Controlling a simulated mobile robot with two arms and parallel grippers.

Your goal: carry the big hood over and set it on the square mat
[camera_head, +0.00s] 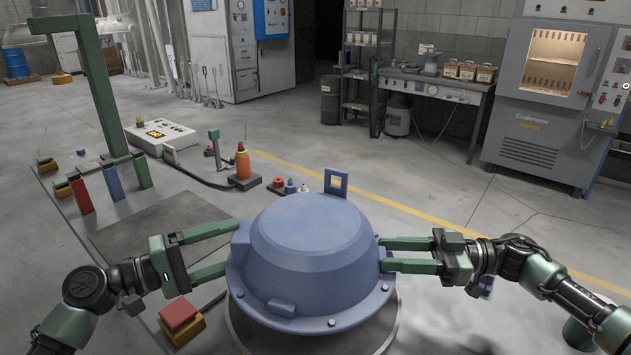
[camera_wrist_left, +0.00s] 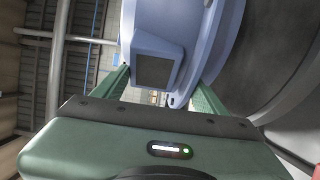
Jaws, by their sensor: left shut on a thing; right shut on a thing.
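The big hood (camera_head: 312,236) is a blue dome with a wide bolted rim, in the front middle of the head view. My left gripper (camera_head: 230,250) is shut on its left side. The left wrist view shows a square block (camera_wrist_left: 155,65) on the hood's side between the fingers. My right gripper (camera_head: 386,255) is shut on the hood's right side. The hood looks level, over a round pale base (camera_head: 390,335); I cannot tell whether they touch. The dark square mat (camera_head: 130,236) lies bare on the floor to the left, partly hidden by my left gripper.
A green post with an overhead arm (camera_head: 98,85) stands behind the mat, with red, blue and green blocks at its foot. A red-topped yellow block (camera_head: 181,320) sits in front of the mat. An orange bottle (camera_head: 243,162) and small knobs stand behind the hood.

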